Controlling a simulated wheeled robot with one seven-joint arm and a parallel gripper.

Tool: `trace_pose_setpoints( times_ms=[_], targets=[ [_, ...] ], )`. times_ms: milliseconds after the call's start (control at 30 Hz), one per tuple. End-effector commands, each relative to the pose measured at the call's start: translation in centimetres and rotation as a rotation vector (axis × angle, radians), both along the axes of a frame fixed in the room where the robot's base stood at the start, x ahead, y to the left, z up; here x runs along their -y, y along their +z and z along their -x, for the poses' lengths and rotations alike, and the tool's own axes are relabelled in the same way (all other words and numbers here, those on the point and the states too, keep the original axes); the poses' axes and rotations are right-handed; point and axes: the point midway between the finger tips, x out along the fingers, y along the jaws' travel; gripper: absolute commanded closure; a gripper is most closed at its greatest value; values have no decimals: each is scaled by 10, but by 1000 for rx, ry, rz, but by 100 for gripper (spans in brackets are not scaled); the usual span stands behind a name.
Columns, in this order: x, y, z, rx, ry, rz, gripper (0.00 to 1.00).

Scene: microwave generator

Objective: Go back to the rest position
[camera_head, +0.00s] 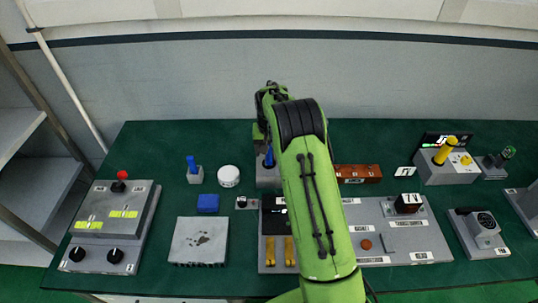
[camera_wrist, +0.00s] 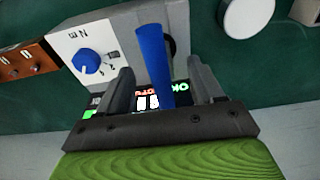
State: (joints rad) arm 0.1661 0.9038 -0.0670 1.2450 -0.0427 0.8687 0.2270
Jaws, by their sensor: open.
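My gripper (camera_wrist: 158,68) is open in the wrist view, with one grey finger on each side of a blue lever (camera_wrist: 152,55). Gaps show between the fingers and the lever. The lever stands up from a grey-white box (camera_wrist: 100,38) with a blue knob (camera_wrist: 87,61) and a lit display (camera_wrist: 150,102), partly covered by my gripper. In the head view my green arm reaches over the table and hides the gripper's fingers. The blue lever (camera_head: 268,157) and part of its box (camera_head: 265,180) show just left of my arm.
The green table (camera_head: 150,150) holds a panel with a red-topped stick (camera_head: 121,182), a blue block (camera_head: 207,203), a white round container (camera_head: 229,176), a grey plate (camera_head: 199,240), a brown box (camera_head: 358,173) and a yellow-lever box (camera_head: 447,168). A wall stands behind; shelves are left.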

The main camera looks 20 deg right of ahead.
Motion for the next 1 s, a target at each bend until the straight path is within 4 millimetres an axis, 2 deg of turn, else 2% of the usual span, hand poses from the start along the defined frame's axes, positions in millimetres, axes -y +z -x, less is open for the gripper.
trace_pose_setpoints(
  times_ms=[33,200,400,767,867,1000],
  targets=[
    [-1,17,1,7,0,1,34],
    [-3,67,6,7,1,1,34],
    [-5,110,12,5,1,1,34],
    [-9,130,18,10,6,1,34],
    [-20,160,37,43,34,2,34],
    [-44,210,89,102,98,6,34]
  ],
)
